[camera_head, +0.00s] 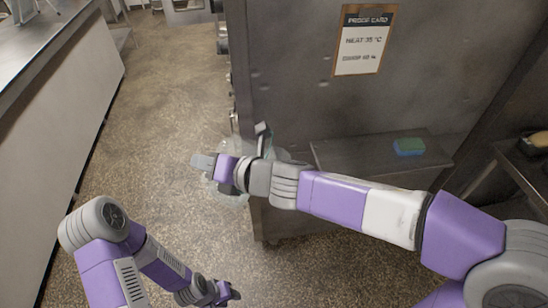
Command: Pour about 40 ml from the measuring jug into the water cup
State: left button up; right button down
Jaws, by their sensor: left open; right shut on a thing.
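My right gripper (224,166) reaches in from the right across the front of the steel cabinet. It is shut on a clear, see-through thing, which seems to be the measuring jug (222,188). The jug is mostly hidden behind the gripper and wrist, so its tilt and water level cannot be told. My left gripper (228,292) is low in the picture, open and empty, over the floor. I cannot make out the water cup; a faint clear shape beside my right wrist is too hidden to name.
A steel cabinet (290,60) with a proof card (364,42) stands ahead. A long counter (60,110) runs along the left. The speckled floor (165,90) between is clear.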

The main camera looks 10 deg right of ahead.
dwell(0.5)
jog(key=shift+s+a+f+n+h+b, duration=0.3)
jog(key=shift+f+n+b, duration=0.15)
jog(key=shift+b, duration=0.2)
jog(key=shift+s+a+f+n+h+b, duration=0.15)
jog(key=shift+a+f+n+h+b, duration=0.1)
jog(key=shift+f+n+b, duration=0.3)
notch_tip(320, 180, down, 10)
jog(key=a+n+t+h+b, duration=0.2)
jog(key=n+h+b, duration=0.1)
jog(key=b, duration=0.8)
jog(key=shift+a+f+n+t, duration=0.2)
jog(key=shift+a+n+t, duration=0.1)
jog(key=shift+n, duration=0.4)
jog(key=shift+d, duration=0.1)
